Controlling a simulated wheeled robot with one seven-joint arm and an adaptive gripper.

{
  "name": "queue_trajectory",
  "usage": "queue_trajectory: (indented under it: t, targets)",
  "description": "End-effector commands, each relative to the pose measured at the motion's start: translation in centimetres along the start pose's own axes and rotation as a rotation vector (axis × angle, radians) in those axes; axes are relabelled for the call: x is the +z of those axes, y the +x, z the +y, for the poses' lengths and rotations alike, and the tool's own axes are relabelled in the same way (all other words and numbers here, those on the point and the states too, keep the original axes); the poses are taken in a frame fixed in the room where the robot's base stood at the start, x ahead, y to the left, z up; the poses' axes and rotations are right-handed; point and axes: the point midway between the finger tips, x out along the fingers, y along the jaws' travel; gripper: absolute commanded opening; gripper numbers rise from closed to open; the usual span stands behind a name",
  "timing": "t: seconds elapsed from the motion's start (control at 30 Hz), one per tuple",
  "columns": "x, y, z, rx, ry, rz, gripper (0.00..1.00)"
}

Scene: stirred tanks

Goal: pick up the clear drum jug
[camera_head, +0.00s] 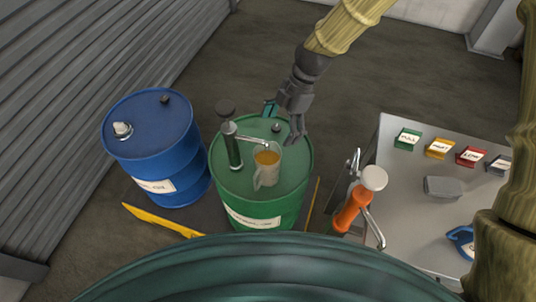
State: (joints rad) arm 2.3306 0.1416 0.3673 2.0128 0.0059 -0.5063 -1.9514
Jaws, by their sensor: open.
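The clear drum jug (266,168) stands upright on top of the green drum (230,189), with amber liquid showing inside. Its handle is on its left side. A pump (233,146) with a dark body and a metal spout stands on the drum just left of the jug, the spout reaching to the jug's rim. My gripper (284,122) is open and empty, above the back right of the drum top, behind and right of the jug. It looks apart from the jug.
A blue drum (155,165) stands to the left. On the right, a grey table (400,185) holds several labelled coloured blocks (440,148), a grey box (444,187) and a blue item (461,241). A corrugated wall (80,75) borders the left.

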Motion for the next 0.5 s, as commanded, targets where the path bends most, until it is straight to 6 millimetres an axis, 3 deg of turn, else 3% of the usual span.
queue_trajectory:
  t: [0.17, 0.5]
  targets:
    - [-0.6, 2.2, -0.8, 0.001, -0.003, -0.004, 0.95]
    - [0.8, 5.1, 0.9, -0.012, 0.004, 0.007, 0.95]
